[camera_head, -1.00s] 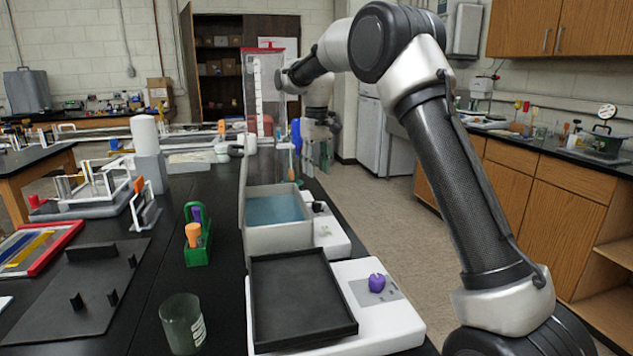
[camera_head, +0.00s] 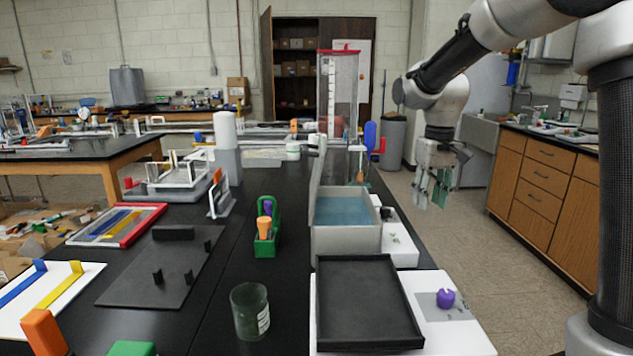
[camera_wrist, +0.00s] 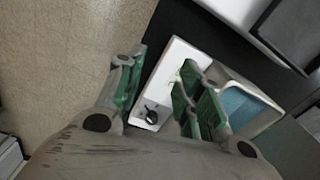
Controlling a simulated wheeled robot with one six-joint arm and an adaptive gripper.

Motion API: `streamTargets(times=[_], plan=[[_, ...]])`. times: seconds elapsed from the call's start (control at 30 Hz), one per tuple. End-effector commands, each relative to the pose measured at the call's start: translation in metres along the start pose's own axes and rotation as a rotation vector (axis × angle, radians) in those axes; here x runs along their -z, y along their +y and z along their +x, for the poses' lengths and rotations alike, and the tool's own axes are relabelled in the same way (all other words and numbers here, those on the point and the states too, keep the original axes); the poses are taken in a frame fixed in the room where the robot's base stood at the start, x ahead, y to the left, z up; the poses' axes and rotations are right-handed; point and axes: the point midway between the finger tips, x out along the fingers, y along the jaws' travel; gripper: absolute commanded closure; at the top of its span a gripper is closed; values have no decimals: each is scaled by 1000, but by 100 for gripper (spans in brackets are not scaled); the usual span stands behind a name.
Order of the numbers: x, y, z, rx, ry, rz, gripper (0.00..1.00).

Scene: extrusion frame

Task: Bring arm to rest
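My gripper (camera_head: 432,190) hangs at the end of my arm on the right in the head view, fingers pointing down, over the aisle beside the black bench. In the wrist view my gripper (camera_wrist: 155,90) shows its two green-padded fingers well apart, with nothing between them but the white device and floor far below. My arm comes in from the upper right in the head view, its upright link at the right edge.
The black bench (camera_head: 215,310) holds a water bath (camera_head: 345,238) with its lid up, a black tray (camera_head: 365,300), a purple knob (camera_head: 445,298), a glass beaker (camera_head: 250,312) and a green holder (camera_head: 265,245). The aisle floor (camera_head: 470,230) is clear.

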Motion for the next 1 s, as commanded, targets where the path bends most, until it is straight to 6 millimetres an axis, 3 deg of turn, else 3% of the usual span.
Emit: streamTargets(times=[0.03,0.3,0.5,0.6,0.73,1.0], plan=[[-26,5,-7,0,16,13,63],[-149,22,-19,-3,106,77,63],[-228,28,-15,-11,191,125,63],[-256,29,-15,-16,238,148,63],[-274,32,-22,-25,310,171,63],[-280,36,-37,-35,377,196,63]])
